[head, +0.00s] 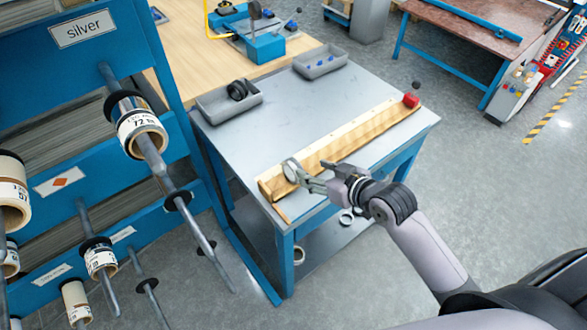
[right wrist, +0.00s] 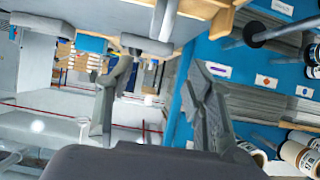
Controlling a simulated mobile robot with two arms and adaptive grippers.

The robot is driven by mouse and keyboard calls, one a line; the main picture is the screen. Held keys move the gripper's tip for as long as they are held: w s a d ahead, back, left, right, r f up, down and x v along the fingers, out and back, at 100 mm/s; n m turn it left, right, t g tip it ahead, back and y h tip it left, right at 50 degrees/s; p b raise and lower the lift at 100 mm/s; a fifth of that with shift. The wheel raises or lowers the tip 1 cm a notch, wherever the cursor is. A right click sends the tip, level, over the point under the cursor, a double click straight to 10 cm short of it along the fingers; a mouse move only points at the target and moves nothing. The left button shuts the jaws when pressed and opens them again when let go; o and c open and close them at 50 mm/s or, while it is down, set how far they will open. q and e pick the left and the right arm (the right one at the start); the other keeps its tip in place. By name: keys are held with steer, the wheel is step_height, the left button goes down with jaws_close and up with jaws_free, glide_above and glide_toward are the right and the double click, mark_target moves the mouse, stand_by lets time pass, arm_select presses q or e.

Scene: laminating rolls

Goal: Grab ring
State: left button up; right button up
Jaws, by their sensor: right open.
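Black rings (head: 237,90) lie in a grey tray at the back left of the metal table in the head view. Other black rings sit on the rack's rods, one by the silver-labelled roll and one lower on the same rod (head: 178,201). My right gripper (head: 291,172) is over the near left end of the wooden ruler bar, well apart from the tray and the rods. In the right wrist view its two fingers (right wrist: 160,100) stand wide apart with nothing between them. My left gripper is not in view.
The blue rack (head: 170,100) with rods and laminating rolls (head: 140,130) stands at left. The metal table (head: 300,110) holds the wooden bar (head: 340,150) with a red knob and a second grey tray (head: 320,65) with small blue parts.

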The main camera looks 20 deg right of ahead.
mark_target(294, 163)
steer(key=shift+d+f+p+x, duration=0.15)
steer(key=shift+p+x, duration=0.25)
steer(key=shift+x, duration=2.55)
steer(key=shift+d+f+p+x, duration=0.15)
steer(key=shift+p+x, duration=0.2)
steer(key=shift+x, duration=2.6)
steer(key=shift+s, duration=0.15)
steer(key=shift+r, duration=0.1)
steer(key=shift+c, duration=0.4)
jaws_close()
